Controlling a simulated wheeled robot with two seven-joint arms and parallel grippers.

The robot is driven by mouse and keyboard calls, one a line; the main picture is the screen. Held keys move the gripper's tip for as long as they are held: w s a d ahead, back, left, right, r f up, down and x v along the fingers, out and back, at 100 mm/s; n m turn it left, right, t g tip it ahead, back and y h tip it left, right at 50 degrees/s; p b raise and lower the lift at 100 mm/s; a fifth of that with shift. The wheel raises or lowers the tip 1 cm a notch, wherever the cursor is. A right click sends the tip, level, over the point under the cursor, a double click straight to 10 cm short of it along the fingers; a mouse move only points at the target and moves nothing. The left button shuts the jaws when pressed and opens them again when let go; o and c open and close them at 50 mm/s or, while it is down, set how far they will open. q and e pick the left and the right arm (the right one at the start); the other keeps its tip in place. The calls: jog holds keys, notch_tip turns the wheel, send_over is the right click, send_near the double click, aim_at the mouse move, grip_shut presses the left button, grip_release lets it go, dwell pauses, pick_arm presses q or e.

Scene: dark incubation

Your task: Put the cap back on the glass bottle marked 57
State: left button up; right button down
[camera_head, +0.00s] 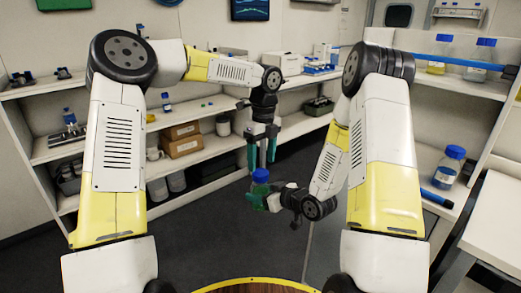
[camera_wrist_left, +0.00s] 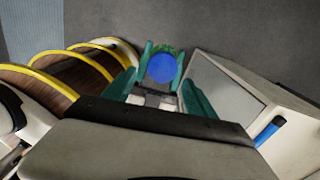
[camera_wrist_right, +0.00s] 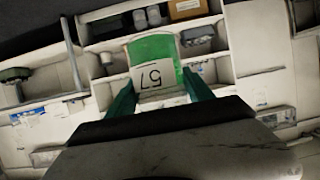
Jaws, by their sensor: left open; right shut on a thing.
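The glass bottle marked 57 (camera_wrist_right: 155,70) is green and fills the middle of the right wrist view, its label upside down there. My right gripper (camera_head: 262,200) is shut on it and holds it in the air. A blue cap (camera_head: 260,175) sits at the top of the bottle in the head view; it also shows as a round blue disc in the left wrist view (camera_wrist_left: 161,68). I cannot tell whether it is screwed tight. My left gripper (camera_head: 262,160) is open, pointing down just above the cap, its fingers to either side. The cap is out of sight in the right wrist view.
Shelves with boxes (camera_head: 181,145) and small bottles line the back left. Another blue-capped bottle (camera_head: 448,167) stands on the right shelf, with two more (camera_head: 481,60) above. A white table (camera_head: 495,225) is at the right. The space around the grippers is clear.

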aim_at(260, 172)
pick_arm(q)
jog(key=n, duration=0.5)
jog(key=shift+r, duration=0.2)
jog(key=n, duration=0.7)
jog(key=shift+r, duration=0.35)
jog(key=n, duration=0.7)
jog(key=shift+w+a+r, duration=0.1)
jog(key=shift+w+r, duration=0.05)
jog(key=shift+r, duration=0.25)
jog(key=n, duration=0.3)
jog(key=r+n, duration=0.1)
jog(key=n, duration=0.3)
jog(key=shift+w+a, duration=0.1)
jog(key=shift+f, duration=0.1)
jog(key=shift+f, duration=3.9)
